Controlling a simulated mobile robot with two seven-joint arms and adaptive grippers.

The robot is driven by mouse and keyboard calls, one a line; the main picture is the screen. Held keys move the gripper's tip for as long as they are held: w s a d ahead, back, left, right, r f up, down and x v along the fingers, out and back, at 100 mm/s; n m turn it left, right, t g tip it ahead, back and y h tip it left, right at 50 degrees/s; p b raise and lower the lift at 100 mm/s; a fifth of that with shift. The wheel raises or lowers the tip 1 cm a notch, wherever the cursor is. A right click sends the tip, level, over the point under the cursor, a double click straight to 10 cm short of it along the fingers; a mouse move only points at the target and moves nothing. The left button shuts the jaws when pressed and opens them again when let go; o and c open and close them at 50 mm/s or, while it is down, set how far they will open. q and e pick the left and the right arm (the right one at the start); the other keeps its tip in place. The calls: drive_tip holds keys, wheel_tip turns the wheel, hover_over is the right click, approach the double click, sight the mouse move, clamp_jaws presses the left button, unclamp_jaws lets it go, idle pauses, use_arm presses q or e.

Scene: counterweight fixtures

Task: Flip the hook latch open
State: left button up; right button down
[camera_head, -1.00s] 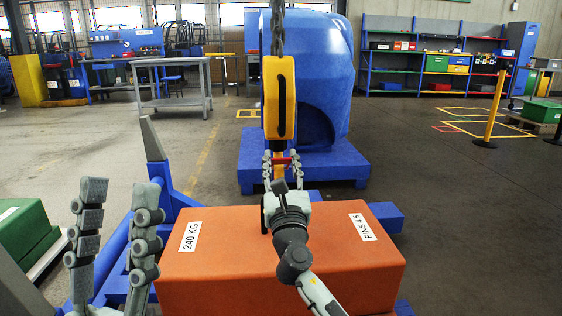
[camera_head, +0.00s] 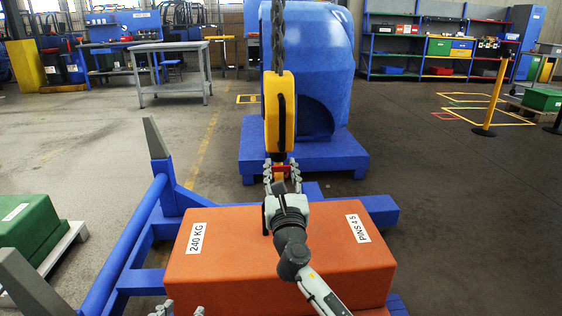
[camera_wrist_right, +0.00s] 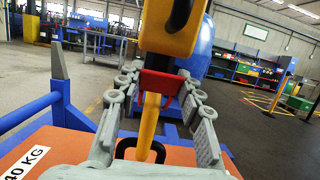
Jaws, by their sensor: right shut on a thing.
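A yellow hook block (camera_head: 271,112) hangs from a chain above the orange weight; it fills the top of the right wrist view (camera_wrist_right: 168,30). A red latch (camera_head: 281,168) sits just below the block, across the yellow hook shank; it shows clearly in the right wrist view (camera_wrist_right: 160,84). My right gripper (camera_head: 282,170) is shut on the red latch, with one finger at each side of it. The hook's lower part (camera_wrist_right: 147,125) runs down toward the black lifting eye (camera_wrist_right: 127,147) on the weight. My left gripper (camera_head: 180,311) shows only its spread fingertips at the bottom edge.
The orange weight (camera_head: 280,270), labelled 240 KG and PINS 4 5, rests on a blue frame (camera_head: 125,245) with an upright post. A green block (camera_head: 28,228) stands at left. A large blue counterweight (camera_head: 325,60) stands behind the hook. Open floor lies further right.

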drive_tip(key=shift+w+r+p, duration=0.2)
drive_tip(key=shift+r+p, duration=0.25)
drive_tip(key=shift+p, duration=0.75)
use_arm(q)
drive_tip(key=s+a+f+n+g+y+p, duration=0.1)
drive_tip(key=s+a+f+g+y+p, duration=0.1)
drive_tip(key=s+a+f+g, duration=0.5)
drive_tip(key=s+a+f+g+y+p, duration=0.2)
drive_tip(key=s+a+f, duration=0.25)
drive_tip(key=f, duration=0.45)
use_arm(e)
drive_tip(key=shift+w+r+g, duration=0.2)
drive_tip(key=shift+r+g, duration=0.1)
drive_tip(key=shift+g, duration=0.3)
drive_tip(key=g+p, duration=0.1)
drive_tip(key=p, duration=0.3)
drive_tip(key=shift+w+p, duration=0.3)
drive_tip(key=shift+p, duration=0.1)
drive_tip(key=shift+f, duration=0.1)
use_arm(q)
drive_tip(key=s+a+f+g, duration=0.1)
drive_tip(key=s+f, duration=0.1)
drive_tip(key=f, duration=0.5)
drive_tip(key=s+a+f+g, duration=0.1)
drive_tip(key=s+f, duration=0.2)
drive_tip(key=f, duration=0.3)
drive_tip(key=shift+f, duration=0.35)
drive_tip(key=shift+a, duration=0.1)
